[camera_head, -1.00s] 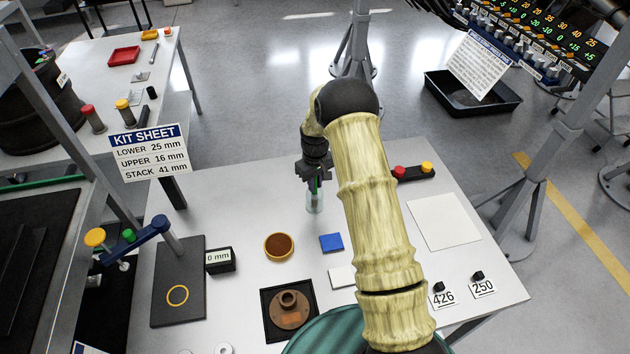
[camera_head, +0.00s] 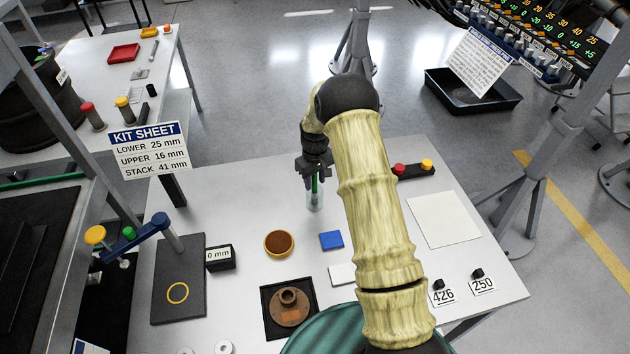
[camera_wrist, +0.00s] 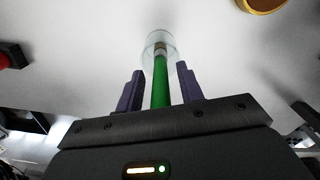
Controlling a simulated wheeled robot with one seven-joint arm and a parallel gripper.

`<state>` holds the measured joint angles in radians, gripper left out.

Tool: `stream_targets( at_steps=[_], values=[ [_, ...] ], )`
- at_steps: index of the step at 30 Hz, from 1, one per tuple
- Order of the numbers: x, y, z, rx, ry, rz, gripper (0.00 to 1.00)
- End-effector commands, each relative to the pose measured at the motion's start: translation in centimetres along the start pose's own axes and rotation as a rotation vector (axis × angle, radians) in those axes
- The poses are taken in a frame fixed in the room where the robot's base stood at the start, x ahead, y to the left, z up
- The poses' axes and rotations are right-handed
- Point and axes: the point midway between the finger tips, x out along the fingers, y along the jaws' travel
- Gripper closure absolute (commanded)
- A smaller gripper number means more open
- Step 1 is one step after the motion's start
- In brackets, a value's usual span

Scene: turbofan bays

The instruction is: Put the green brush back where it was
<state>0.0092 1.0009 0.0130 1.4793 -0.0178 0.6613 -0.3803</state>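The green brush (camera_head: 314,186) stands upright in a clear glass jar (camera_head: 314,202) on the white table. In the wrist view, the green handle (camera_wrist: 161,88) runs down into the jar (camera_wrist: 159,42), with its lower end inside the glass. My gripper (camera_head: 313,176) is just above the jar, around the top of the handle. In the wrist view, the two fingers of my gripper (camera_wrist: 160,72) are apart, one on each side of the handle, with a visible gap on both sides. The bristles are too small to make out.
A round brown-filled dish (camera_head: 279,243) and a blue square (camera_head: 331,240) lie nearer me. A block with red and yellow knobs (camera_head: 413,170) stands right of the jar. A white sheet (camera_head: 444,220) lies at the right. The table left of the jar is clear.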

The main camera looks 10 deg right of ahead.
Motion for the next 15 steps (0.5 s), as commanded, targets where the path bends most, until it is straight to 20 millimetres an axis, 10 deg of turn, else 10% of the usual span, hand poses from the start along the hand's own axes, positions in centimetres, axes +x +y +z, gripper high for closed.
stream_targets(
  at_steps=[15],
  values=[
    [-8.9, 0.0, -0.1, 0.0, 0.005, 0.002, 0.63]
  ],
)
